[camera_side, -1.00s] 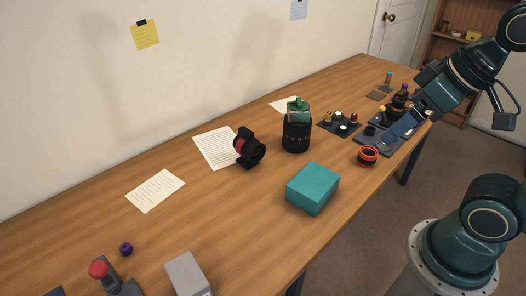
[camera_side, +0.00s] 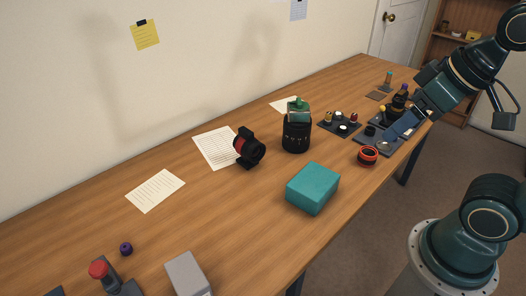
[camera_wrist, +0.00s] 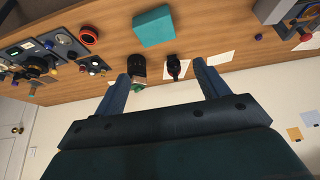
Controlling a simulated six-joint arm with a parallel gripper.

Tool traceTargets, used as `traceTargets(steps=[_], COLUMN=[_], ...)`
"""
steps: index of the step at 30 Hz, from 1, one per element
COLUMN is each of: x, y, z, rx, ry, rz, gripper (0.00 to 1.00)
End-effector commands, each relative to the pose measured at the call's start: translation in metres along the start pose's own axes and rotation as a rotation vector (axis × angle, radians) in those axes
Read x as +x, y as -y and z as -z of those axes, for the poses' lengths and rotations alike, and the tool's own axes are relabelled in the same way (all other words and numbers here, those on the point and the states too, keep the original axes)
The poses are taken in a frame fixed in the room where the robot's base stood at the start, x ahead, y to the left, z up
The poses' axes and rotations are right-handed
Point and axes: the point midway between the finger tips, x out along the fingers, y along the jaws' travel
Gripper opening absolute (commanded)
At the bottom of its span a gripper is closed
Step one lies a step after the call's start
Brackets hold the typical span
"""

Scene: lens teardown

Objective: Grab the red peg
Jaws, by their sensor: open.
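A small red-topped peg (camera_side: 354,117) stands upright on a dark square tray (camera_side: 340,130), beside a gold peg (camera_side: 328,117) and pale round parts. In the wrist view the same tray's pegs show small at the left, and I cannot surely tell the red one there. My gripper (camera_wrist: 160,73) is open, with nothing between its fingers. In the side view it is at the right (camera_side: 402,126), above the dark parts mat, to the right of the peg tray and apart from the red peg.
A black lens barrel (camera_side: 296,136) with a green-topped part stands left of the tray. A red-ringed part (camera_side: 368,155), a teal box (camera_side: 312,187) and a black-and-red lens piece (camera_side: 250,148) lie nearby. A red knob (camera_side: 98,268) is at the near left. The table's left middle is mostly clear.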

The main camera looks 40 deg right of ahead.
Motion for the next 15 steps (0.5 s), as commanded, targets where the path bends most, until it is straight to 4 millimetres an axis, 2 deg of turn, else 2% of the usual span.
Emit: traceTargets(steps=[1, 3, 4, 15], x=[0.0, 0.0, 0.0, -0.0005], y=[0.0, 0.0, 0.0, -0.0012], z=[0.0, 0.0, 0.0, 0.0035], rx=[0.0, 0.0, 0.0, 0.01], ry=[0.0, 0.0, 0.0, 0.002], rz=[0.0, 0.0, 0.0, -0.003], gripper=[0.64, 0.5, 0.49, 0.49])
